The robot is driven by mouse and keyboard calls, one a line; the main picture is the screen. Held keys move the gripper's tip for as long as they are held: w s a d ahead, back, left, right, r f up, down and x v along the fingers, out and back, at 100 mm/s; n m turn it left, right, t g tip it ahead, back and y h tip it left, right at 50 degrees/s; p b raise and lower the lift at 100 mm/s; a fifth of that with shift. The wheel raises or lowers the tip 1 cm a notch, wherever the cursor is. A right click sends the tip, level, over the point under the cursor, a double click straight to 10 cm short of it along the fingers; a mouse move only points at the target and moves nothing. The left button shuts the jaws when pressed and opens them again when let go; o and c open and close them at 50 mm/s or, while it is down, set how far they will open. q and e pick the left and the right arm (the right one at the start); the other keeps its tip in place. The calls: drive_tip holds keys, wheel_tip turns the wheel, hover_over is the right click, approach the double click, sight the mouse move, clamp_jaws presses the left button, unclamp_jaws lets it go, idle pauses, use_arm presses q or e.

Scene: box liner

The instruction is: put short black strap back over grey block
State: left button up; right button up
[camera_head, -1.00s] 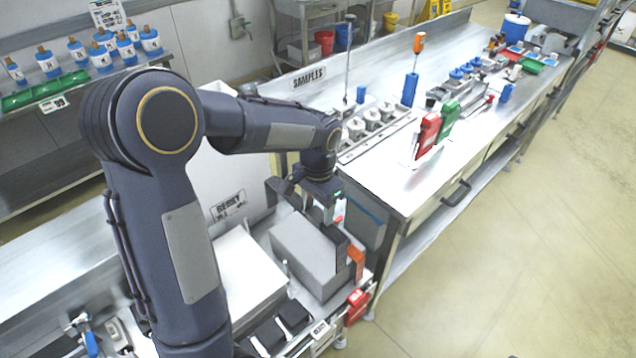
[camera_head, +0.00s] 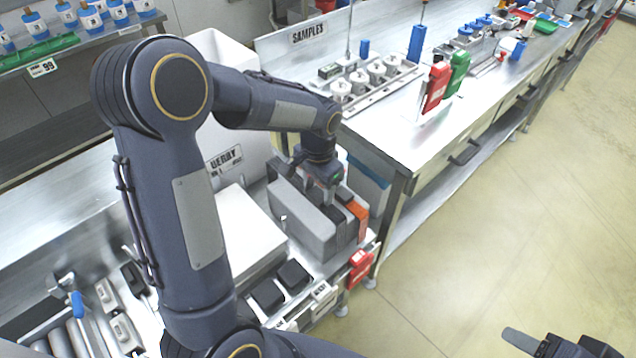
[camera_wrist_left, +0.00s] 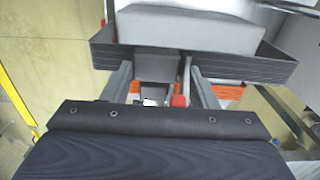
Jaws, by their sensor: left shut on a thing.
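The short black strap (camera_head: 341,226) shows as a dark band by the block's right end, next to an orange piece (camera_head: 358,222). My left gripper (camera_head: 325,187) is over the block's right part, shut around a grey tab (camera_wrist_left: 155,66) at the strap. My right gripper (camera_head: 555,345) is only partly in view at the bottom right.
A red piece (camera_head: 360,268) hangs at the box's front corner. The samples table (camera_head: 400,150) borders the box behind and right. Floor to the right is clear.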

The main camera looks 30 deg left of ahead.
use_arm(q)
drive_tip(key=shift+f+b, duration=2.25)
drive_tip(key=shift+f, duration=1.1)
drive_tip(key=o, duration=1.8)
drive_tip(key=shift+o, duration=0.2)
drive_tip(key=shift+r+p, duration=3.65)
drive_tip(key=shift+r, duration=0.95)
